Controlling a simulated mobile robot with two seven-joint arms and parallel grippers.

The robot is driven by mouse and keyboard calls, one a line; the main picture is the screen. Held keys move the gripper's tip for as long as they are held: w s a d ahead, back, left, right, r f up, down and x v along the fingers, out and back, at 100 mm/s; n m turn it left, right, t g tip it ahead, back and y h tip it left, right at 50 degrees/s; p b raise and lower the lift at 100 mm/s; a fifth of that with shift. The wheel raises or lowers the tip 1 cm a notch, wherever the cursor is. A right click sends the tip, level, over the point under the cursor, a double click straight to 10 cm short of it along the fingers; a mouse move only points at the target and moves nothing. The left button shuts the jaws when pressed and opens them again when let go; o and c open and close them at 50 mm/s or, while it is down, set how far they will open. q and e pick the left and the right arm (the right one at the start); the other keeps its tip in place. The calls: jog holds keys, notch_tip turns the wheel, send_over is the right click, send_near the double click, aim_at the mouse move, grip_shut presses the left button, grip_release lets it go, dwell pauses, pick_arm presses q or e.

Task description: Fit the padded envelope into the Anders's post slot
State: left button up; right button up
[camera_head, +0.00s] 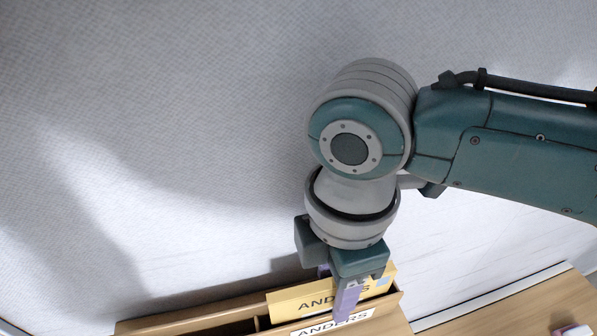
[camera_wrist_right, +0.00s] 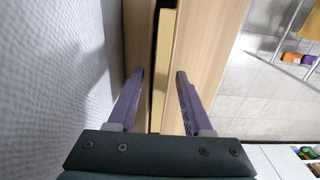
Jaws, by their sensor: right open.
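The padded envelope (camera_head: 287,301) is yellow and marked ANDERS. It stands on edge in the wooden post box (camera_head: 160,325), its upper part showing above the front board, directly behind the white ANDERS label (camera_head: 365,317). In the right wrist view the envelope (camera_wrist_right: 166,60) is a thin yellow strip inside the slot. My right gripper (camera_head: 337,289) is over it, its purple fingers apart. In the right wrist view the open fingers (camera_wrist_right: 159,74) lie either side of the slot, with no visible grip on the envelope. The envelope's lower part is hidden. My left gripper is out of view.
A grey patterned wall (camera_head: 150,150) rises behind the box. A wooden surface (camera_head: 510,315) with a small pink-and-white item (camera_head: 575,331) lies at lower right. In the right wrist view, orange and purple items (camera_wrist_right: 291,57) sit far right beyond a tiled floor.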

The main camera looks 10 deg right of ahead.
jog(key=shift+r, duration=0.15)
jog(key=shift+r, duration=0.3)
notch_tip(320, 180, up, 12)
jog(key=f+p, duration=0.1)
jog(key=p, duration=0.1)
jog(key=s+a+f+m+t+y, duration=0.1)
jog(key=s+a+f+m+y, duration=0.25)
jog(key=s+m, duration=0.2)
jog(key=s+d+m+t+h, duration=0.1)
jog(key=s+d+m, duration=0.2)
jog(key=d+m, duration=0.2)
jog(key=s+d+f+m+t+h, duration=0.1)
jog(key=s+d+m+h, duration=0.1)
jog(key=d+m, duration=0.4)
jog(key=shift+s+d+t, duration=0.3)
jog(key=shift+s+d, duration=0.55)
jog(key=shift+d, duration=0.1)
